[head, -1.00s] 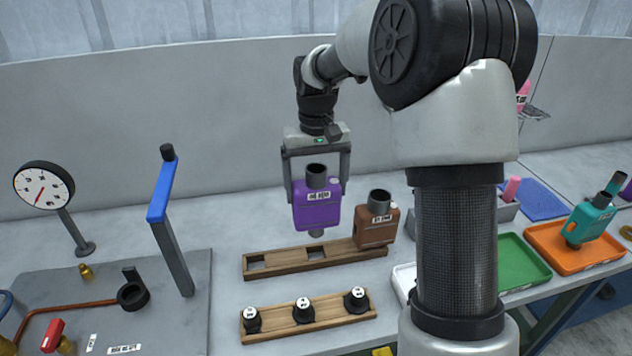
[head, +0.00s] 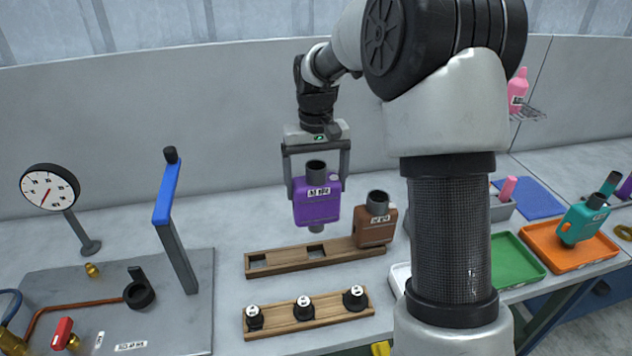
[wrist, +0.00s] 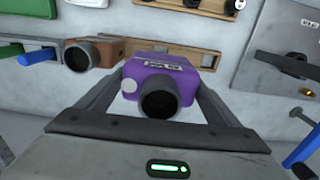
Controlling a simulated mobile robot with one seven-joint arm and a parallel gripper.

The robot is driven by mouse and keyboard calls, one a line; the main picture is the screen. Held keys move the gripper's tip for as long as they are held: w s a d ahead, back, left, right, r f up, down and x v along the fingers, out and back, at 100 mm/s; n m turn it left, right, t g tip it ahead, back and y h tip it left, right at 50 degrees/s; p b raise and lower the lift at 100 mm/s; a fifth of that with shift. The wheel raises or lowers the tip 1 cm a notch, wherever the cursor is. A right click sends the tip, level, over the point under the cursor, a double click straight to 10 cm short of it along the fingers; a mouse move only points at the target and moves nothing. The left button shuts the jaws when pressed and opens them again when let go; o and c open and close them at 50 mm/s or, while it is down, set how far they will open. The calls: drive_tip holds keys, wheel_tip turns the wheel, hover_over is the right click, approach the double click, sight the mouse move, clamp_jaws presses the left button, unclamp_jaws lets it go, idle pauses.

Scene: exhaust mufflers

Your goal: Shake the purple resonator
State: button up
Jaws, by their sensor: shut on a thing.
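The purple resonator (head: 316,208) is a boxy body with a dark open neck on top, a white label and a short stub below. My gripper (head: 316,184) is shut on it, one finger on each side. It hangs upright or nearly so above the wooden rack, clear of it. In the wrist view the purple resonator (wrist: 160,84) sits between the two fingers (wrist: 155,90), its dark neck opening facing the camera.
A brown resonator (head: 376,226) stands at the right end of the wooden rack (head: 285,262), whose other slots are empty. A second rack (head: 340,317) in front holds black caps. A blue-topped post (head: 167,195) and a gauge (head: 50,187) stand left. Green and orange (head: 590,262) trays lie right.

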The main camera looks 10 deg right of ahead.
sight(316, 162)
wheel_tip(316, 162, up, 5)
drive_tip(key=p, duration=0.3)
drive_tip(key=shift+r, duration=0.2)
wheel_tip(316, 162, down, 7)
drive_tip(key=b, duration=0.5)
drive_tip(key=shift+f, duration=0.2)
wheel_tip(316, 162, up, 8)
drive_tip(key=p, duration=0.6)
drive_tip(key=shift+f, duration=0.25)
wheel_tip(316, 162, down, 8)
drive_tip(key=b, duration=0.4)
drive_tip(key=shift+r+b, duration=0.2)
drive_tip(key=shift+b, duration=0.15)
drive_tip(key=r, duration=0.3)
drive_tip(key=shift+w+r, duration=0.25)
drive_tip(key=f, duration=0.3)
drive_tip(key=shift+s+f, duration=0.25)
drive_tip(key=shift+s, duration=0.15)
drive_tip(key=shift+c, duration=0.8)
drive_tip(key=r, duration=0.3)
drive_tip(key=shift+w, duration=0.3)
drive_tip(key=shift+c, duration=0.8)
drive_tip(key=shift+s+f, duration=0.1)
drive_tip(key=shift+f, duration=0.65)
drive_tip(key=shift+c, duration=1)
wheel_tip(316, 162, up, 2)
wheel_tip(316, 162, down, 4)
drive_tip(key=shift+s+r, duration=0.15)
drive_tip(key=shift+w+r, duration=0.2)
